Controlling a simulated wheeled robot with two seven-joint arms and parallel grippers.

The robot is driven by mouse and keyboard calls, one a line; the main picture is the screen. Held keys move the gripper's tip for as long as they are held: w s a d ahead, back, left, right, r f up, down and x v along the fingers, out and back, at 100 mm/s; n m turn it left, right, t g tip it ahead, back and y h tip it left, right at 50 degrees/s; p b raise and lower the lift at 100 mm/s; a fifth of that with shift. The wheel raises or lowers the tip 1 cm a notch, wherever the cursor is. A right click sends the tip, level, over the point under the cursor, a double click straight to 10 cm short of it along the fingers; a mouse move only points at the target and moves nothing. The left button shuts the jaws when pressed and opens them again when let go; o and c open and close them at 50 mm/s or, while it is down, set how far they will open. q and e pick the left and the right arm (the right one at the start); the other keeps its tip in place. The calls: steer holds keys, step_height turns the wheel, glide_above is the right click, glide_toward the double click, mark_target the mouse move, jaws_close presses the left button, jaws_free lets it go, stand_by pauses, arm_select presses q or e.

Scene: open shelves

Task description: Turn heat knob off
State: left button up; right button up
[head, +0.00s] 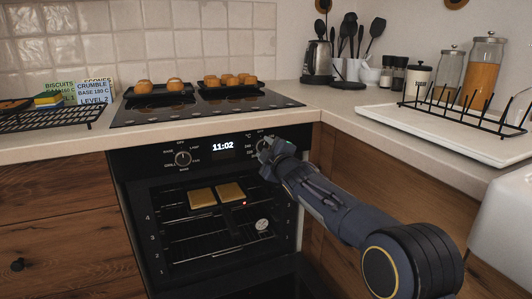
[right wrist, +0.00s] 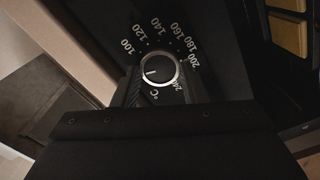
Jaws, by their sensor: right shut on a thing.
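The heat knob (right wrist: 158,70) shows in the right wrist view as a round black knob with a silver rim. It sits in a dial marked 100 to 240 and °C. Its short white line points left in that view, to the side of the 100 mark and away from the higher numbers. My right gripper (head: 266,152) is at the right end of the oven's control panel (head: 222,160) and is shut on this knob, mostly hiding it in the head view. The other knob (head: 183,158) is left of the clock display. My left gripper is not in view.
The oven interior shows racks (head: 205,240), two golden squares (head: 202,198) and a round gauge (head: 262,224). Above, the hob (head: 150,113) holds two dark trays of baked pieces. A dish rack (head: 470,112) stands on the right counter. Wooden drawers (head: 60,210) are at the left.

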steer(key=shift+f+n+b, duration=0.25)
steer(key=shift+n+b, duration=0.1)
steer(key=shift+n, duration=1.25)
steer(key=o, duration=1)
steer(key=shift+r, duration=0.1)
steer(key=b+v, duration=0.1)
steer(key=v, duration=0.6)
steer(key=shift+s+d, duration=0.15)
steer(key=shift+s, duration=0.25)
